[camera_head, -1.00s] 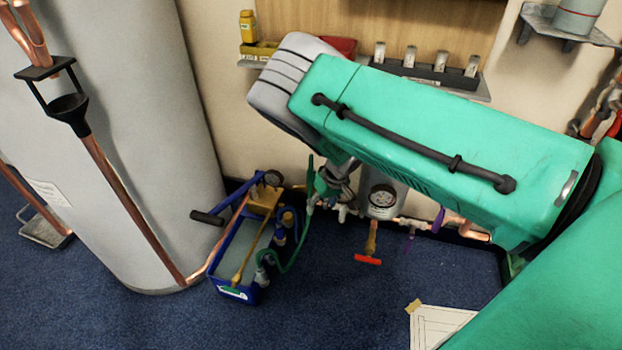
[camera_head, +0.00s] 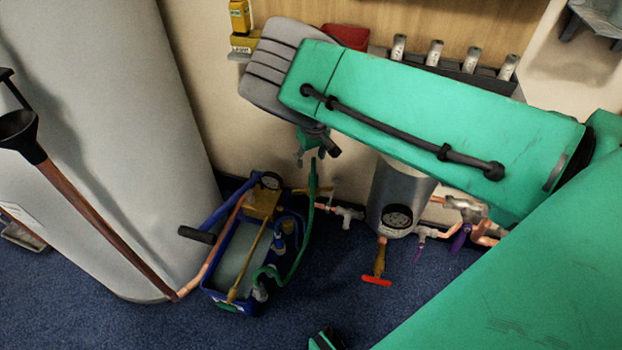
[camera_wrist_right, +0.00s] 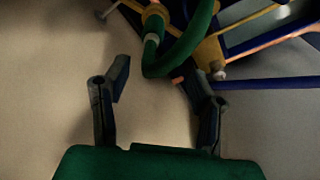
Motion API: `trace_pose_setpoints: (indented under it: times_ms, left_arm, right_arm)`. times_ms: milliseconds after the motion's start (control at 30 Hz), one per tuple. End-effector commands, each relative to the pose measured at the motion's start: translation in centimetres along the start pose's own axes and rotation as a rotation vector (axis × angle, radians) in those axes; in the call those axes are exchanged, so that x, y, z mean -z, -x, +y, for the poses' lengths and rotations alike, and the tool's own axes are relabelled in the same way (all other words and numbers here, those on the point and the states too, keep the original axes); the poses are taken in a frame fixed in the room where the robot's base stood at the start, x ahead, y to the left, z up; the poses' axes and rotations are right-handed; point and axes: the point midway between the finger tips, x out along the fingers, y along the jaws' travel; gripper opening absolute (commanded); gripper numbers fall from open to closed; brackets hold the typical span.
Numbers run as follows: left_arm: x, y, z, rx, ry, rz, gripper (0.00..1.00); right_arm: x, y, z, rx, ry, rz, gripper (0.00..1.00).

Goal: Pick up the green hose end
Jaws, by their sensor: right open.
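The green hose (camera_head: 300,250) curves up out of the blue pump tub, and its upper part stands nearly upright (camera_head: 313,180) with its end just under my right gripper (camera_head: 319,150). In the head view the gripper hangs below the grey wrist, its fingers partly seen. In the right wrist view the gripper (camera_wrist_right: 157,95) is open and empty, with one dark finger on each side. The green hose (camera_wrist_right: 190,50) bends in a loop just beyond the fingertips, near the right finger. It is not between the fingers. My left gripper is not in view.
The blue pump tub (camera_head: 210,293) stands on the blue carpet beside the large grey cylinder (camera_head: 110,130). A metal vessel with a gauge (camera_head: 395,195) and copper pipework stand right of the hose.

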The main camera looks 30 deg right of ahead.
Motion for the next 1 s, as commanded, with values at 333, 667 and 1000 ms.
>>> trace_pose_setpoints:
  times_ms: [333,667,1000]
  left_arm:
    - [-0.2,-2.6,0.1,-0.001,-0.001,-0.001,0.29]
    - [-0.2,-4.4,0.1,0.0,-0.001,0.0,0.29]
    - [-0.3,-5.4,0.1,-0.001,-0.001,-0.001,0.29]
  right_arm:
    - [-0.2,-5.8,0.4,0.007,-0.004,-0.002,0.51]
    - [-0.6,-8.8,0.6,0.002,-0.004,-0.003,0.51]
    - [-0.5,-11.1,0.7,0.006,-0.004,-0.002,0.51]
